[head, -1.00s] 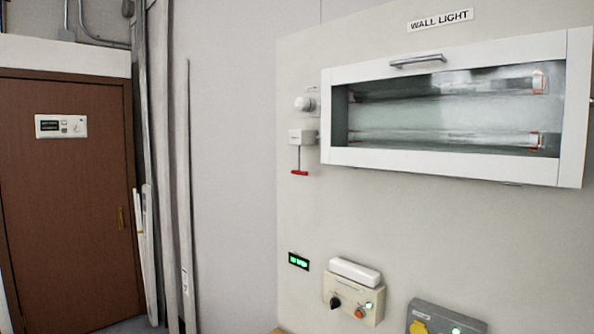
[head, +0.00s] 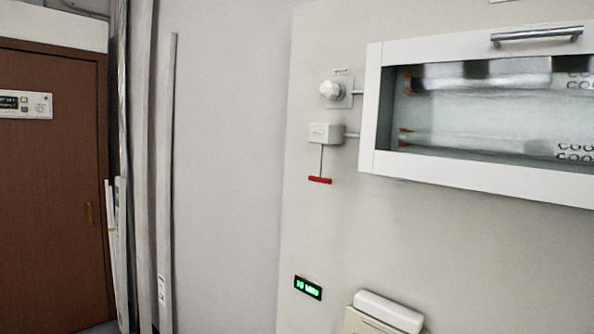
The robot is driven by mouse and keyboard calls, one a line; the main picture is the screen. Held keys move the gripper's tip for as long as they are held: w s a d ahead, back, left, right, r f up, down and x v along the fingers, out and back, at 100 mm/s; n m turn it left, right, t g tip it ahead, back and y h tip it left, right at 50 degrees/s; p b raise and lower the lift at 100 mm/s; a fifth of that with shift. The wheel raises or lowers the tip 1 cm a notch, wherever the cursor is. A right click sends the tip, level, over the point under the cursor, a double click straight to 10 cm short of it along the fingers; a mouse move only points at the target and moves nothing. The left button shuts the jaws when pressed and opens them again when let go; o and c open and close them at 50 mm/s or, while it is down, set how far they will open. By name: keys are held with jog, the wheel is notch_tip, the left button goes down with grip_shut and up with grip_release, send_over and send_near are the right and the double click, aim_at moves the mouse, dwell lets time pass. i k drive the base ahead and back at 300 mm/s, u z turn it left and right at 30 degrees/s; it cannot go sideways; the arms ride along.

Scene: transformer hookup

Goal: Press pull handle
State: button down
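A red pull handle (head: 320,180) hangs on a thin rod below a small white switch box (head: 325,133).
A white round knob (head: 330,90) sits above the switch box. A green-lit display (head: 308,288) and a white-topped box (head: 388,311) are lower on the panel. Tall grey posts (head: 167,180) and a brown door (head: 50,180) stand left.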

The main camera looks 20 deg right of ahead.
aim_at(313, 178)
jog(key=z, duration=0.45)
jog(key=i, duration=1)
jog(key=z, duration=0.8)
